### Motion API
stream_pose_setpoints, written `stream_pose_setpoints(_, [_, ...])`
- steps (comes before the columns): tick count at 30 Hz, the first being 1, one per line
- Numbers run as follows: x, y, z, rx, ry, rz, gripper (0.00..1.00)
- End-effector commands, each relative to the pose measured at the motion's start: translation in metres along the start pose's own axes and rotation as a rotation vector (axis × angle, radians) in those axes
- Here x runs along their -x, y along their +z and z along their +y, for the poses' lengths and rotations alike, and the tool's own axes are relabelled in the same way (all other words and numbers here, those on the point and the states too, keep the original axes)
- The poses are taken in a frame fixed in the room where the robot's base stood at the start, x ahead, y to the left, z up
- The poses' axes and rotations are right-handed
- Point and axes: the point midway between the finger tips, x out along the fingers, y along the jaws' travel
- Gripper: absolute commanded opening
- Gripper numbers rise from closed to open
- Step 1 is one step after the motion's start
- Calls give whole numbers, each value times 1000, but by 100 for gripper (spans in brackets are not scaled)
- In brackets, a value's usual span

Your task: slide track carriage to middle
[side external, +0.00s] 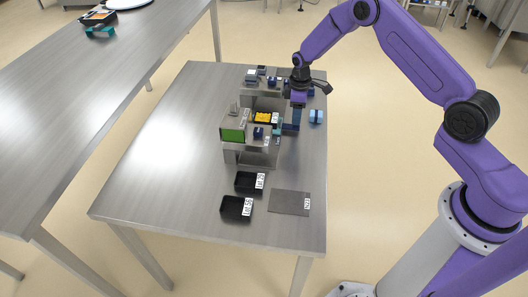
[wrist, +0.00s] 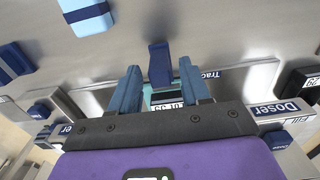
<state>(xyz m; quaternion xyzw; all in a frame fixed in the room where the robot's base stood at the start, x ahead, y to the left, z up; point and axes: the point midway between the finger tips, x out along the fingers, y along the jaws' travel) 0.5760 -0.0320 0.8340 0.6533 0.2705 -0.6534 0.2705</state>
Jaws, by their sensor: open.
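My gripper (side external: 292,124) points down at the right side of the machine on the steel table. In the wrist view its two blue fingers (wrist: 160,70) are apart. A dark blue upright block (wrist: 160,62), which looks like a handle, lies in line with the gap between them; I cannot tell whether they touch it. A rail with a partly hidden "Track" label (wrist: 228,78) runs behind the fingers. A teal-edged tray with a lot label (wrist: 167,105) shows between the fingers, partly covered. The carriage itself is mostly hidden by my gripper in the side view.
The machine has a green panel (side external: 232,135) and a tray with yellow contents (side external: 263,118). A light blue block with a dark band (side external: 316,116) stands right of my gripper. Two black trays (side external: 247,182) (side external: 235,207) and a grey mat (side external: 288,202) lie in front. The table's left is clear.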

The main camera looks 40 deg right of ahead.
Motion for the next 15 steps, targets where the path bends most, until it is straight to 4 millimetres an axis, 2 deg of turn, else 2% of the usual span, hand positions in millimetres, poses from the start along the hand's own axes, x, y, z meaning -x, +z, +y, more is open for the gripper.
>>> stream_pose_setpoints(15, [44,0,0,1,1,1,47])
